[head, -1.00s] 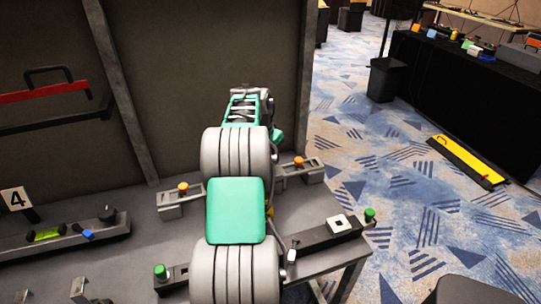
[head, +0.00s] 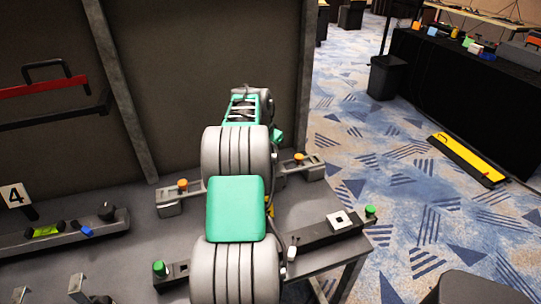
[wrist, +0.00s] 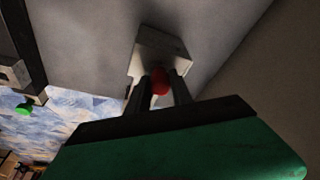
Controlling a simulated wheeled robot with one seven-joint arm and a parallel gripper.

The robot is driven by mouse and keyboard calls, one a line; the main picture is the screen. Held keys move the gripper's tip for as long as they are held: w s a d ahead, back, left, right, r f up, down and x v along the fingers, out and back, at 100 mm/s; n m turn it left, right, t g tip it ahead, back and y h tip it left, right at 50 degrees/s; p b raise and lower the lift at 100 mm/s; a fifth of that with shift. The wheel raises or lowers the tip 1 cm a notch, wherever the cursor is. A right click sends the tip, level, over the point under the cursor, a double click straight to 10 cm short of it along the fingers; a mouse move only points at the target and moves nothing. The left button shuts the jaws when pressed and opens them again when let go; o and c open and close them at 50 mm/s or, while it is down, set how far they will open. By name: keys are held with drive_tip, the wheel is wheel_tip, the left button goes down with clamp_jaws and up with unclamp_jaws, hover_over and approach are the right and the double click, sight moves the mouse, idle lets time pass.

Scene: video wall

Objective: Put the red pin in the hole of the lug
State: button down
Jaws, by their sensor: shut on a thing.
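The red pin (wrist: 160,80) shows in the wrist view as a round red end between the two dark fingers of my gripper (wrist: 158,92), which is shut on it. A light grey block (wrist: 160,50), which looks like the lug, lies right beyond the fingertips. The pin's red end overlaps the block's near edge in the picture. I cannot see the hole or the pin's tip, nor tell whether pin and block touch. In the head view my arm hides the gripper, the pin and this block.
Grey blocks with orange knobs (head: 182,186) (head: 299,158) stand on the grey bench (head: 130,258) either side of my arm. A dark bar with green knobs (head: 370,210) (head: 159,268) crosses nearer. A dark panel (head: 210,60) rises behind. Carpet floor (head: 420,220) lies right.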

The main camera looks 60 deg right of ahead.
drive_tip(key=c, duration=1.1)
unclamp_jaws()
drive_tip(key=shift+o, duration=0.7)
drive_tip(key=o, duration=0.4)
drive_tip(key=shift+r, duration=0.1)
drive_tip(key=shift+r+p, duration=2.6)
drive_tip(key=shift+r, duration=0.85)
drive_tip(key=shift+f, duration=0.1)
